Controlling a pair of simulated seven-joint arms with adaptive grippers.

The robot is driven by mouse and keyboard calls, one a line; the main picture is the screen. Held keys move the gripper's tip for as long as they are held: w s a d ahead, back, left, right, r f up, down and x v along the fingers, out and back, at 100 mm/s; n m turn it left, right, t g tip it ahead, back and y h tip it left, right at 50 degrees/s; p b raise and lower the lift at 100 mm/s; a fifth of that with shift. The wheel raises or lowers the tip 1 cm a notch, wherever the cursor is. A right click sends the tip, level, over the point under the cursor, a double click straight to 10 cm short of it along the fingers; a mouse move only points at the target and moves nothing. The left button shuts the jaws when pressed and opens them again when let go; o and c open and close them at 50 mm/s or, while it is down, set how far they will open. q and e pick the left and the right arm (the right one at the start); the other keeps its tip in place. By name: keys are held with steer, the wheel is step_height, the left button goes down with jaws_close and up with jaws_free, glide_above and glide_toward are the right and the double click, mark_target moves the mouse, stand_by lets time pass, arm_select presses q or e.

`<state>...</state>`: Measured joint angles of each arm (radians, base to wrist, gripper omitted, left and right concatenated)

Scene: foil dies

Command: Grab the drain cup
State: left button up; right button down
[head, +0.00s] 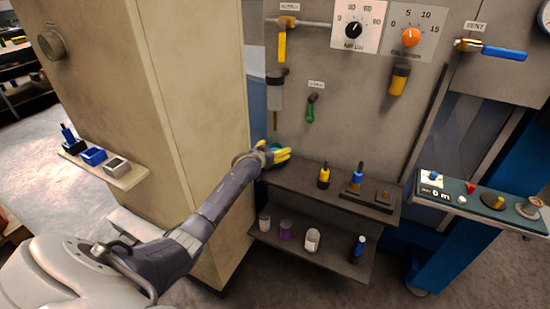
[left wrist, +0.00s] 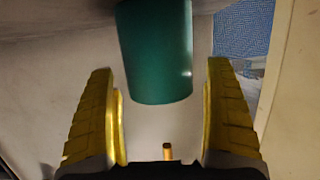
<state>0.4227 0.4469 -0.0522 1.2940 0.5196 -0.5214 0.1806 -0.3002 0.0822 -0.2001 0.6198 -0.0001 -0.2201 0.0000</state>
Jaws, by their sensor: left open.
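A teal-green cylinder, which looks like the drain cup (left wrist: 155,50), fills the upper middle of the left wrist view. In the head view only a small teal part (head: 274,145) shows at the yellow fingers; the rest is hidden. My left gripper (head: 284,155) is open at the panel's left edge, above the upper shelf. In the left wrist view its yellow fingers (left wrist: 160,72) stand either side of the cylinder, with a visible gap on each side. My right gripper is not in view.
A clear bowl with a thin stem (head: 275,95) hangs above the gripper. A green-handled valve (head: 311,108) is to its right. The upper shelf (head: 295,187) holds yellow and blue tools; the lower shelf (head: 325,264) holds several small containers. A beige cabinet (head: 190,100) stands close on the left.

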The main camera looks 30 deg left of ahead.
arm_select(q)
steer(key=shift+w+f, duration=0.1)
steer(key=shift+w, duration=0.15)
steer(key=shift+c, duration=0.3)
steer(key=c, duration=1.2)
steer(key=shift+c, duration=0.2)
